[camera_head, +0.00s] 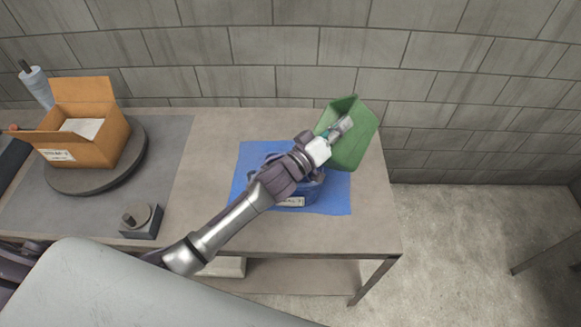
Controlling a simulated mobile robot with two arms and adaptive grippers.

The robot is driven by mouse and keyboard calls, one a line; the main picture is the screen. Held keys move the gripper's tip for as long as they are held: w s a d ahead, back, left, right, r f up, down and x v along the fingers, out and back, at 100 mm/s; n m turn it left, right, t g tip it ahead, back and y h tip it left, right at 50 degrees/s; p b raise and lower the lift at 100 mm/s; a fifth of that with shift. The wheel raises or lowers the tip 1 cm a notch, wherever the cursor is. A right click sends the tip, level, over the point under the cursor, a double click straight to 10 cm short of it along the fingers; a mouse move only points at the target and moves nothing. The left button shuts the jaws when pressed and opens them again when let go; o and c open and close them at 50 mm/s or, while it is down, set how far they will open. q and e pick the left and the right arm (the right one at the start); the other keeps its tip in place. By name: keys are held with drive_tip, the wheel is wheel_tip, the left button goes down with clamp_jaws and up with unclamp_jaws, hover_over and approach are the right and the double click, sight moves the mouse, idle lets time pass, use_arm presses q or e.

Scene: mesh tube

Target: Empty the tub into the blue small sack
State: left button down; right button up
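The green tub (358,146) is at the right end of the table, tilted, with its near-left rim at my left gripper (339,128). The fingers look closed on that rim. The inside of the tub and anything in it cannot be made out. The blue small sack (312,192) stands on a blue mat (338,203), below and left of the tub. My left arm passes over the sack and hides much of it, including most of its opening. A white label shows on its near side. My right gripper is out of view.
An open cardboard box (105,144) sits on a dark round turntable (72,182) at the left. A wrapped roll (37,88) stands behind it. A small dark block with a knob (143,222) is near the front edge. A block wall runs behind the table.

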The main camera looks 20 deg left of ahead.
use_arm(q)
drive_tip(key=a+n+t+b, duration=0.1)
drive_tip(key=b, duration=0.2)
drive_tip(key=a+n+b, duration=0.2)
drive_tip(key=shift+s+a+f+t+b, duration=0.1)
drive_tip(key=shift+s+a+t+b, duration=0.1)
drive_tip(key=shift+t+b, duration=0.2)
idle(1.1)
drive_tip(key=shift+d, duration=0.15)
drive_tip(key=d+m+p, duration=0.1)
drive_tip(key=p, duration=0.2)
drive_tip(key=shift+w+d+r+g, duration=0.1)
drive_tip(key=shift+d+r+g, duration=0.1)
drive_tip(key=shift+g, duration=0.2)
drive_tip(key=shift+m, duration=0.3)
drive_tip(key=shift+f, duration=0.1)
